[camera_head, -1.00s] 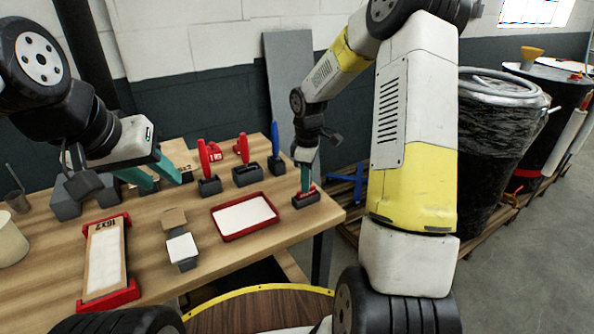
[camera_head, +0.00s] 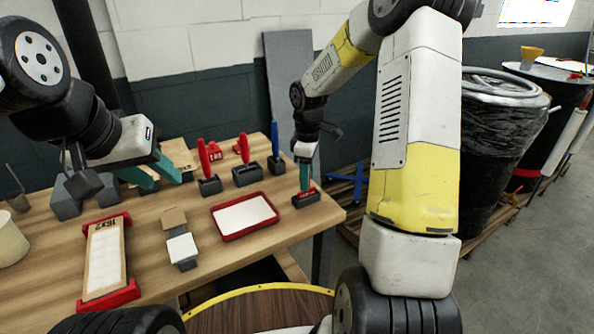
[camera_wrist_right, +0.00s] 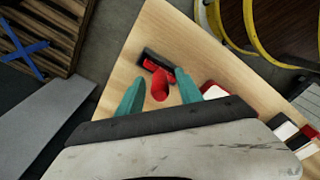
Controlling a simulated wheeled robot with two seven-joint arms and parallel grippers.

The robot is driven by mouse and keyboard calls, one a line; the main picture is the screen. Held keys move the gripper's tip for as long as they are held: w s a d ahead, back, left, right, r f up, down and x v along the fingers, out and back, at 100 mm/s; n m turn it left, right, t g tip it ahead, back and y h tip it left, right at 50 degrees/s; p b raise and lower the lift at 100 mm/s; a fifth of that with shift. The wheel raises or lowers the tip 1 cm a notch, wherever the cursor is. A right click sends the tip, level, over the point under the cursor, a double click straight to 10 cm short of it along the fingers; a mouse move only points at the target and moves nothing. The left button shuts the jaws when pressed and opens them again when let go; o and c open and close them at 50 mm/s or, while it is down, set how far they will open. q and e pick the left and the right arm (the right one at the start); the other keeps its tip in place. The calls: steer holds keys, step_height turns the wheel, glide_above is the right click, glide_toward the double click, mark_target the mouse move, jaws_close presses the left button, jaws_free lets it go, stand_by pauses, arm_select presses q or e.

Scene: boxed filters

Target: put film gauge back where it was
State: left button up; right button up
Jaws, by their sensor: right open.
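A red-handled tool, which I take to be the film gauge (camera_wrist_right: 160,88), stands in a small dark holder (camera_head: 306,200) at the table's right corner. In the right wrist view this holder (camera_wrist_right: 157,61) lies just beyond the red handle. My right gripper (camera_head: 306,182) is directly above the holder, pointing down. Its teal fingers (camera_wrist_right: 158,92) are spread on either side of the red handle, with gaps visible. How deep the tool sits is hidden. My left gripper (camera_head: 155,175) is open and empty above the table's left half.
Red-handled tools (camera_head: 208,168) and a blue-handled tool (camera_head: 275,148) stand in dark holders behind. A red-rimmed tray (camera_head: 245,216) lies left of my right gripper. A red-ended board (camera_head: 106,258) is at left. The table edge (camera_head: 338,219) is close on the right.

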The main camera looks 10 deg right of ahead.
step_height(320, 180, up, 10)
steer(key=shift+r, duration=0.15)
steer(key=s+a+r+m+t+y, duration=0.1)
steer(key=s+r+m+t, duration=0.2)
steer(key=s, duration=0.9)
steer(key=s+a+r+m+t+y, duration=0.1)
steer(key=s+r+m+t, duration=0.2)
steer(key=s+r+m, duration=0.5)
steer(key=s+m, duration=0.1)
steer(key=s, duration=0.3)
steer(key=shift+s, duration=0.15)
steer(key=shift+a, duration=0.1)
steer(key=shift+c, duration=0.6)
